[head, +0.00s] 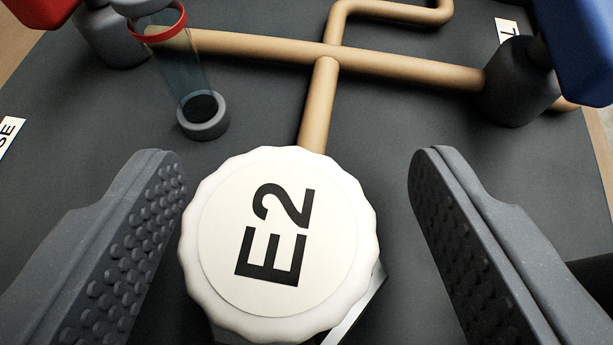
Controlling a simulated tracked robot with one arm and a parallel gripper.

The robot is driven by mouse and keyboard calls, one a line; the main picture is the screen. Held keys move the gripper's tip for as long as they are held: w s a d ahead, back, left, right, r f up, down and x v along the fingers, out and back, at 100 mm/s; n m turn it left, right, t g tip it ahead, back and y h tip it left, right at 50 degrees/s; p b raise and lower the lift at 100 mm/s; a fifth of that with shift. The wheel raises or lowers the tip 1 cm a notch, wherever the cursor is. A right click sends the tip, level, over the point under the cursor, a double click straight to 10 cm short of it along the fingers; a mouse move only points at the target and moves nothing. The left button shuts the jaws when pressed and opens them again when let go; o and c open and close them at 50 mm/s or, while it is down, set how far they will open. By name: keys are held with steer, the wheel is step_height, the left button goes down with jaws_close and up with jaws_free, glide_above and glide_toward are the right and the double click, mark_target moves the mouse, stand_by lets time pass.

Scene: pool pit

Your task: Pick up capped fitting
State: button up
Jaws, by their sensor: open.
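The capped fitting shows a round white cap (279,245) with a scalloped edge and a black "E2" on its flat top. It is at the lower middle of the head view, with a tan pipe running up to it from behind. A small grey metallic part (357,308) shows below its right edge; the rest of its body is hidden under the cap. My gripper (290,200) is open, with one dark grey studded finger on each side of the cap. The left finger appears close to the cap's edge, the right one has a wider gap. I see no clear contact.
Tan pipes (410,68) branch across the dark floor panel (390,130) behind the cap. A clear tube with a red ring (160,30) stands in a grey base at the upper left. A grey fitting with a blue part (580,50) is at the upper right, a red part (40,10) at the upper left.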

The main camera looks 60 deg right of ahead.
steer(key=shift+x, duration=0.9)
steer(key=c, duration=1.1)
steer(key=shift+r, duration=0.1)
